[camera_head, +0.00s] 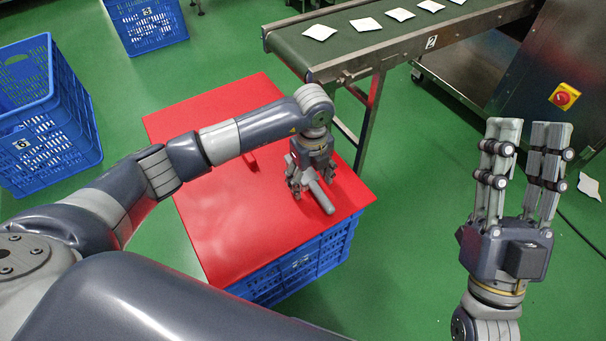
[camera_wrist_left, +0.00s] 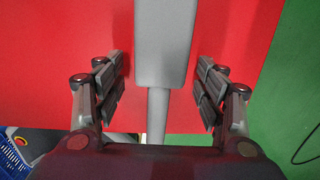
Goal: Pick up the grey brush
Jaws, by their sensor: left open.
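The grey brush (camera_head: 322,197) lies on the red top (camera_head: 235,225) of a blue crate, near its right side. My left gripper (camera_head: 311,181) is over the brush and points down, hiding part of it. In the left wrist view the brush (camera_wrist_left: 165,42) shows its wide part at the top and a thin grey neck below. There my left gripper (camera_wrist_left: 161,85) is open, one finger on each side of the brush, with red surface showing between. My right gripper (camera_head: 526,135) is raised at the right, fingers pointing up, apart and empty.
A small red object (camera_head: 251,162) lies on the red top behind my left arm. A conveyor (camera_head: 345,42) with several white packets stands at the back. Blue crates (camera_head: 45,125) stand on the green floor at left. A machine with a red button (camera_head: 563,97) is at right.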

